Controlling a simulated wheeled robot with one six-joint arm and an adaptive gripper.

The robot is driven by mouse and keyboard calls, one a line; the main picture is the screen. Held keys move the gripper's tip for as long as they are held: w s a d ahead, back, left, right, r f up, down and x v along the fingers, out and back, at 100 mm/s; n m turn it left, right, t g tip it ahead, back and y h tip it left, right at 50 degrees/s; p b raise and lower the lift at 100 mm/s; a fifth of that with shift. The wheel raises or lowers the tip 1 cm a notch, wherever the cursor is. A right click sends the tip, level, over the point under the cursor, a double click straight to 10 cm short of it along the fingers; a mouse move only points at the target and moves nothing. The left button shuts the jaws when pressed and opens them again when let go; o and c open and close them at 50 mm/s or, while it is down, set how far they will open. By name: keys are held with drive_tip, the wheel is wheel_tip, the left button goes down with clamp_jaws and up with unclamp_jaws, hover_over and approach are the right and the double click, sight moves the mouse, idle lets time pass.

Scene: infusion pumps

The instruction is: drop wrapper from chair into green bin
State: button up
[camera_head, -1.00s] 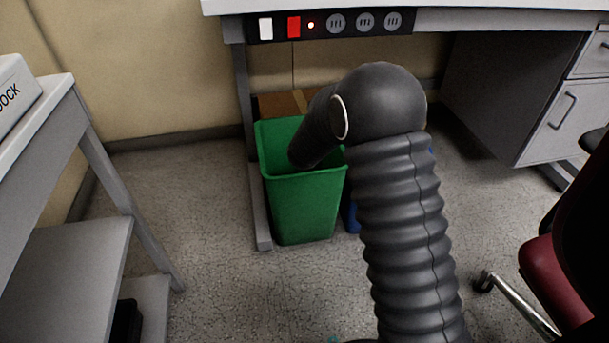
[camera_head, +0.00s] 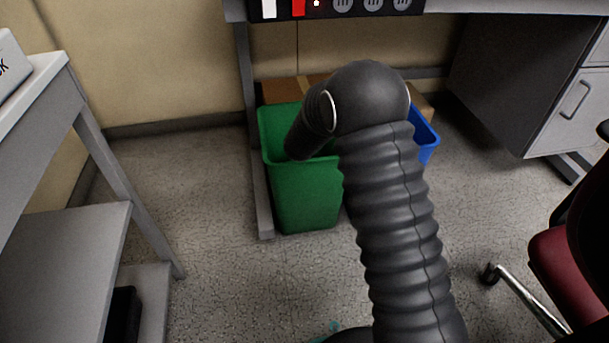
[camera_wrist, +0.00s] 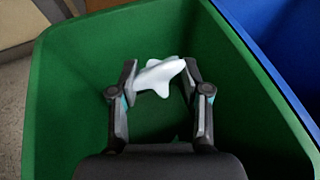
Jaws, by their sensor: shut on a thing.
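The green bin (camera_head: 306,198) stands on the floor under the desk, and my arm bends down over its opening. In the wrist view the green bin (camera_wrist: 60,100) surrounds my gripper (camera_wrist: 158,82) on both sides. My gripper is shut on the white crumpled wrapper (camera_wrist: 160,74), which sits between the two fingertips over the inside of the bin. In the head view the arm hides the gripper and the wrapper.
A blue bin (camera_head: 427,140) stands right beside the green one, also in the wrist view (camera_wrist: 285,40). A cardboard box (camera_head: 285,92) lies behind. The desk leg (camera_head: 250,130) is close on the left. A red chair (camera_head: 565,270) stands at right, a grey cart (camera_head: 75,230) at left.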

drive_tip(key=shift+f, duration=0.25)
drive_tip(key=o, duration=0.8)
drive_tip(key=v, duration=1.2)
